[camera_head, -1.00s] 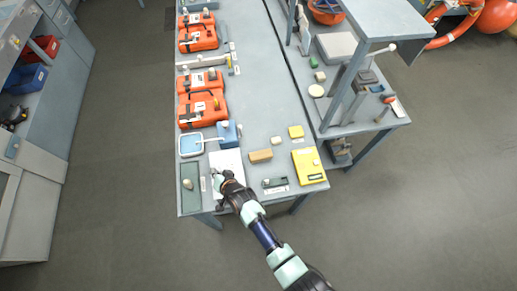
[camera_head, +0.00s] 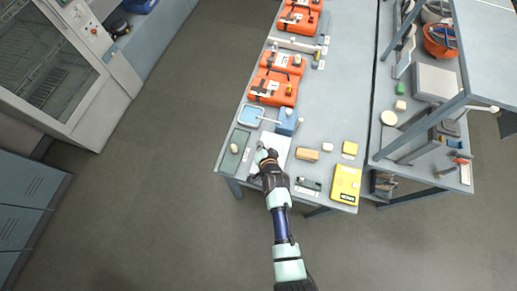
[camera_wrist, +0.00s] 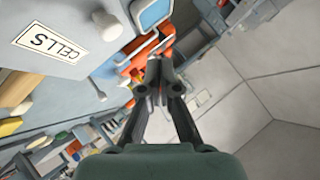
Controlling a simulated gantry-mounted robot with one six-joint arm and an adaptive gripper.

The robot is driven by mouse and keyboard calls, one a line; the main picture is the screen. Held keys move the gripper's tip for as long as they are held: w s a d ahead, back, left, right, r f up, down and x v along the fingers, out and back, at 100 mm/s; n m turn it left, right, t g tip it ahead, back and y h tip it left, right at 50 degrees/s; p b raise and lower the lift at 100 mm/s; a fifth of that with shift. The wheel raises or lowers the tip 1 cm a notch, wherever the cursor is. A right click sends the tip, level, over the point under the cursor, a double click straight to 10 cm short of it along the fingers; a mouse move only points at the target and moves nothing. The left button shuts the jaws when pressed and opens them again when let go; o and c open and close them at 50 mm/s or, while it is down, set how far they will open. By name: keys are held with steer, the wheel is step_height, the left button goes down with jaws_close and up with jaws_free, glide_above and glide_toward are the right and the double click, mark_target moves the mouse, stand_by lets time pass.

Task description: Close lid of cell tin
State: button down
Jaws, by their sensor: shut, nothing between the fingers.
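My gripper (camera_head: 263,150) is shut and empty at the near left of the bench, over the left side of a white flat panel (camera_head: 279,143). In the wrist view its closed fingers (camera_wrist: 160,68) point away from the camera. A "CELLS" label (camera_wrist: 52,43) shows at upper left there, on a pale blue-grey surface, beside a white knob (camera_wrist: 107,27). I cannot tell whether that surface is the tin's lid. In the head view a flat dark green box (camera_head: 228,163) with a pale knob lies left of my gripper. Contact is unclear.
A blue-lined tray (camera_head: 251,115) and a blue box (camera_head: 287,122) stand behind my gripper. A wooden block (camera_head: 306,155), a small green item (camera_head: 308,185) and a yellow case (camera_head: 346,184) lie to the right. Orange cases (camera_head: 275,85) stand farther back.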

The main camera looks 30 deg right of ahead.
steer(key=s+a+r, duration=0.4)
steer(key=s+r, duration=0.1)
steer(key=r, duration=0.1)
steer(key=shift+a, duration=0.35)
steer(key=w+a+r+n+t+y+p, duration=0.1)
steer(key=a+r+n, duration=0.2)
steer(key=r, duration=0.5)
steer(key=w+a+r+n, duration=0.1)
steer(key=a+r+n, duration=0.2)
steer(key=r, duration=0.5)
steer(key=s+a+r+n+y, duration=0.1)
steer(key=s+a+r+n, duration=0.2)
steer(key=r, duration=0.4)
steer(key=s+a+r+n+t, duration=0.1)
steer(key=s+a+r+n, duration=0.2)
steer(key=r, duration=0.4)
steer(key=shift+a+y+p, duration=0.3)
steer(key=shift+a+y, duration=0.1)
steer(key=shift+a, duration=0.3)
